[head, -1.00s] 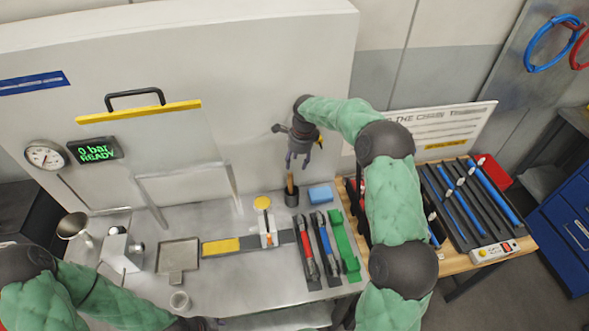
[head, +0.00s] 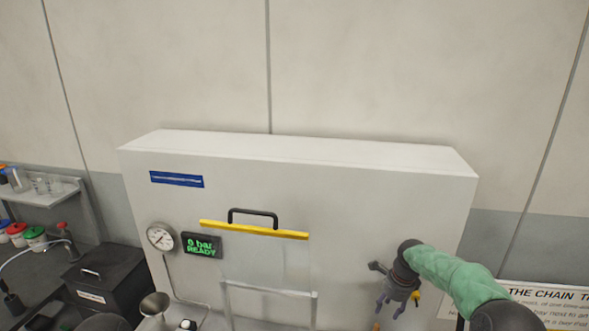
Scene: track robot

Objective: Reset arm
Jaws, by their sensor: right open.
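My right gripper (head: 392,303) is in the lower right of the head view, at the end of my green-sleeved right arm. Its fingers point down and are apart, with nothing between them. It hangs in front of the white cabinet (head: 370,215), to the right of the clear shield (head: 265,268) with the yellow top bar and black handle. My left gripper is not in view.
A round gauge (head: 160,237) and a display (head: 201,246) reading "0 bar READY" are on the cabinet's left. A black box (head: 103,275) and a shelf (head: 40,195) stand farther left. A sign (head: 545,298) is at the right. The bench top is mostly below the picture.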

